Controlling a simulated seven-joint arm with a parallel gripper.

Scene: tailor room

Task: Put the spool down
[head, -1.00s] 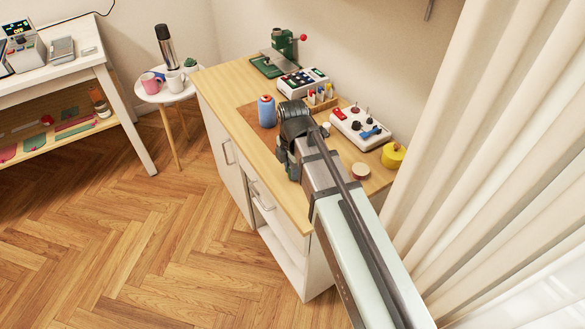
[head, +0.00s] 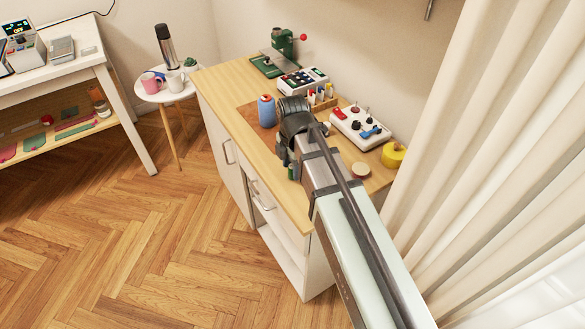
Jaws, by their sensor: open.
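The blue spool (head: 267,111) stands upright on the brown mat (head: 246,112) on the wooden cabinet top, in the head view. My gripper (head: 284,151) is just to the right of the spool and nearer the camera. A gap shows between them in the picture, and the spool stands free. My wrist and arm cover most of the gripper, so its fingertips are hard to make out. It is open, and I see nothing held in it.
Behind my arm on the cabinet top (head: 222,82) are a green press (head: 281,46), a button box (head: 303,80), a rack of small bottles (head: 322,96), and a white control box (head: 360,126). The left strip is clear.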

